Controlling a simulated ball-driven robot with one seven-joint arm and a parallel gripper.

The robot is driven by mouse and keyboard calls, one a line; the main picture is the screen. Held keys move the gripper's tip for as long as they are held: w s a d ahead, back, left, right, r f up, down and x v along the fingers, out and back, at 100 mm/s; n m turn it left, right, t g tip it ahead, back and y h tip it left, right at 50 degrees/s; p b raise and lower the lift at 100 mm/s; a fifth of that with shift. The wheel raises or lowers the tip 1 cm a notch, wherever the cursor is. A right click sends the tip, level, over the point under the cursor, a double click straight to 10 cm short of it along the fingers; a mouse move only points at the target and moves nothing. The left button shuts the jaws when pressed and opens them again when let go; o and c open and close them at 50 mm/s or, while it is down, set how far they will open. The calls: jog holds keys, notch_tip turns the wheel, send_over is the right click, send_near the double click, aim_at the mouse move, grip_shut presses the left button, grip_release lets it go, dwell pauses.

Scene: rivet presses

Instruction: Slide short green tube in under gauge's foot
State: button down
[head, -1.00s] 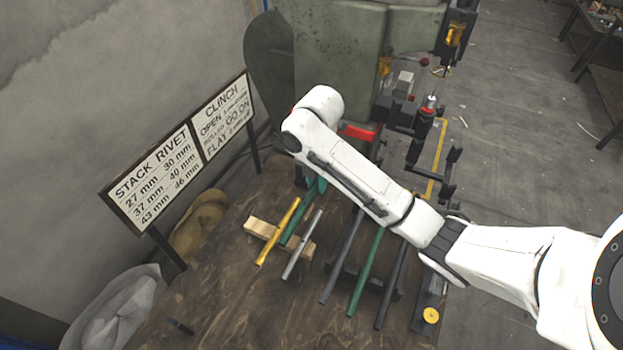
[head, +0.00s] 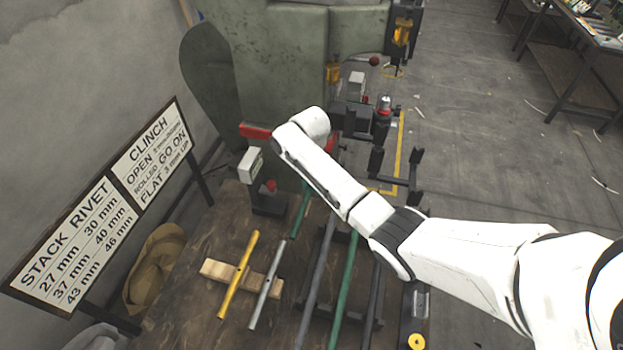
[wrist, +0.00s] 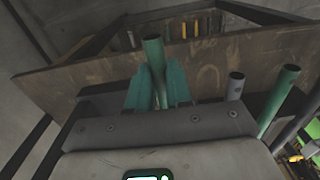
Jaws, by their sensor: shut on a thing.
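The short green tube (head: 300,212) shows in the head view just below my forearm, its upper end hidden by the arm. In the wrist view the tube (wrist: 153,62) stands between the teal fingers of my gripper (wrist: 158,92), which is shut on it. In the head view the fingers are hidden behind my arm. The gauge has a pale box (head: 250,165), a red-tipped part (head: 268,187) and a dark base (head: 270,204), and stands left of the tube. The tube is apart from the foot in the picture; its height cannot be told.
A yellow tube (head: 238,275) and a silver tube (head: 266,288) lie across a wooden block (head: 215,270). Longer grey (head: 318,285) and green (head: 345,290) tubes lie on a rack to the right. The green press (head: 285,90) stands behind; a sign (head: 85,235) is at left.

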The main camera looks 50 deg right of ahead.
jog(key=shift+r, duration=0.1)
jog(key=w+a+b, duration=0.1)
jog(key=w, duration=0.1)
jog(key=w+a+b, duration=0.1)
jog(key=w+b, duration=0.1)
jog(key=w, duration=0.1)
jog(key=w+a+b, duration=0.1)
jog(key=w+b, duration=0.1)
jog(key=shift+w+f, duration=0.15)
jog(key=shift+f, duration=0.15)
jog(key=shift+w+a+r+b, duration=0.1)
jog(key=shift+w+a+b, duration=0.15)
jog(key=shift+w+b, duration=0.25)
jog(key=shift+r+p, duration=0.1)
jog(key=shift+p, duration=0.25)
jog(key=shift+f+b, duration=0.3)
jog(key=shift+f, duration=0.1)
jog(key=c, duration=1)
grip_release()
jog(key=shift+o, duration=0.2)
jog(key=shift+r, duration=0.1)
